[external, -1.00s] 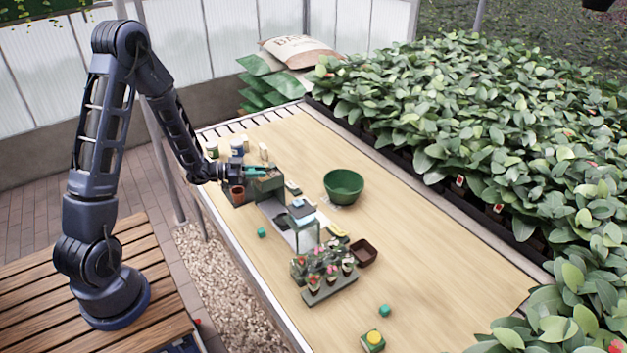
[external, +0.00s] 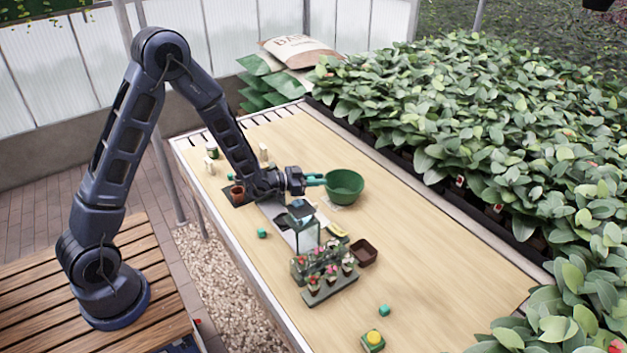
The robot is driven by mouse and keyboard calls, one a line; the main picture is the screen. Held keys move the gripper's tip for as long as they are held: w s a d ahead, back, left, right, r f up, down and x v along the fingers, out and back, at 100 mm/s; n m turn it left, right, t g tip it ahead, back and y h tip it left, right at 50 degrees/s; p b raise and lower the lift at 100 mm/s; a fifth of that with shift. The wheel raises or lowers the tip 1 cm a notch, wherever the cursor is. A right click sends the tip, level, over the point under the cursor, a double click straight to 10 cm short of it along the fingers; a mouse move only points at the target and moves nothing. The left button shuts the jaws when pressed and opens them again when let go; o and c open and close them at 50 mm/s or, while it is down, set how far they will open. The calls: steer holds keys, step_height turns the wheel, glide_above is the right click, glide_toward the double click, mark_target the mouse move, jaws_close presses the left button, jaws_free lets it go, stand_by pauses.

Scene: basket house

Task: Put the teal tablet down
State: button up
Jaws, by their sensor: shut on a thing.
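My gripper (external: 317,180) is shut at the left rim of the green bowl (external: 345,187), above the wooden bench. Teal shows at its fingers. The teal tablet is too small to tell apart from the fingers here. I cannot tell whether the gripper's tip touches the bowl's rim or is just in front of it. The inside of the bowl looks empty from this side.
The bench (external: 450,285) is clear at the right front. A glass lantern-like case (external: 305,230), a stand of small potted flowers (external: 328,280) and a brown square pot (external: 364,252) stand nearby. Teal cubes (external: 384,310) lie about. Dense plants (external: 470,130) line the far side.

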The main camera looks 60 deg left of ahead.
steer(key=r, duration=0.3)
steer(key=a+r, duration=0.1)
steer(key=r, duration=0.1)
steer(key=shift+s, duration=0.25)
steer(key=s+a, duration=0.8)
steer(key=a, duration=0.4)
steer(key=m+h, duration=0.1)
steer(key=h, duration=0.1)
glide_above(241, 217)
step_height(241, 217, down, 7)
steer(key=shift+r, duration=0.2)
steer(key=shift+f, duration=0.1)
step_height(241, 217, down, 19)
steer(key=shift+w+f, duration=0.1)
steer(key=shift+f, duration=0.05)
stand_by(0.3)
steer(key=shift+f, duration=0.15)
